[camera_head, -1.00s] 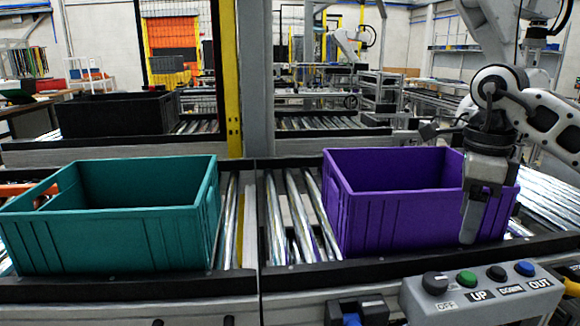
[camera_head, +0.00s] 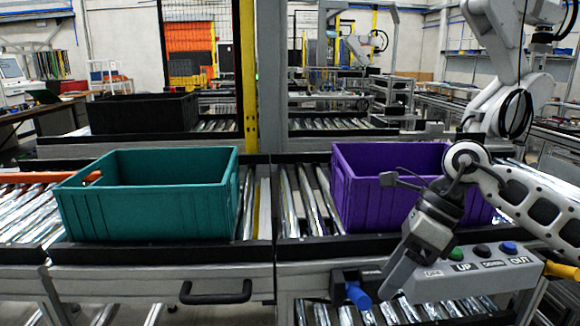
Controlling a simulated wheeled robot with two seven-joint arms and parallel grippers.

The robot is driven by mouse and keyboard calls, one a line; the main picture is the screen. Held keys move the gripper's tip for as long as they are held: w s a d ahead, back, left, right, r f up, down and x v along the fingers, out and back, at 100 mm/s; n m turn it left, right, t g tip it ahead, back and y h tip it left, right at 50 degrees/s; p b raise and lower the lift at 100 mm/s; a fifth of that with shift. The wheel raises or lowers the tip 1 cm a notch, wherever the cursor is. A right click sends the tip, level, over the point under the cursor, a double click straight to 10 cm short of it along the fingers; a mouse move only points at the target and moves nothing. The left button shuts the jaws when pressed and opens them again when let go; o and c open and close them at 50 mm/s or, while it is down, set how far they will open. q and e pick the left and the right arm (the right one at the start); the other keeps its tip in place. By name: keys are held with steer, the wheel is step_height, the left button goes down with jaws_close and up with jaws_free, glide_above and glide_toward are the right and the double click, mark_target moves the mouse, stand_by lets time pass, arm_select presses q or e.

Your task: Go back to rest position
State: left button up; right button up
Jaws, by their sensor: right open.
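My right gripper (camera_head: 398,276) comes in from the right and hangs low, pointing down and to the left. It is in front of the purple crate and the left end of the button box (camera_head: 470,280). Its jaws are open, with nothing seen between them. My left gripper is not in view. The purple crate (camera_head: 372,195) stands on the rollers at the right, partly hidden by my right arm. The teal crate (camera_head: 150,205) stands on the rollers at the left. The insides of both crates are mostly hidden by their walls.
A yellow and grey post (camera_head: 262,80) rises behind the conveyor between the crates. A black crate (camera_head: 143,112) stands farther back. A black handle (camera_head: 215,296) and a blue knob (camera_head: 358,295) are on the front. Rollers between the crates are bare.

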steer(key=s+a+m+t+y, duration=0.1)
steer(key=s+a+m+y, duration=0.25)
steer(key=a+y, duration=0.4)
steer(key=s+a+m+y, duration=0.3)
steer(key=a+m+y, duration=0.2)
steer(key=a+y, duration=0.3)
steer(key=w+d+f+m+t+h, duration=0.1)
steer(key=d+f+m+t+h, duration=0.3)
steer(key=m+t, duration=0.7)
steer(key=w+d+f+m+t+h, duration=0.25)
steer(key=f+m+t+h, duration=0.4)
steer(key=m, duration=0.95)
steer(key=s+d+f+m+g+h, duration=0.3)
steer(key=s+f+m, duration=0.2)
steer(key=s+f, duration=0.2)
steer(key=s+d+f+m+g+h, duration=0.3)
steer(key=s+f+m, duration=0.3)
steer(key=f, duration=0.4)
steer(key=shift+s+d+f+h, duration=0.25)
steer(key=shift+s+d+h, duration=0.25)
steer(key=shift+d+h, duration=0.2)
steer(key=shift+g, duration=0.25)
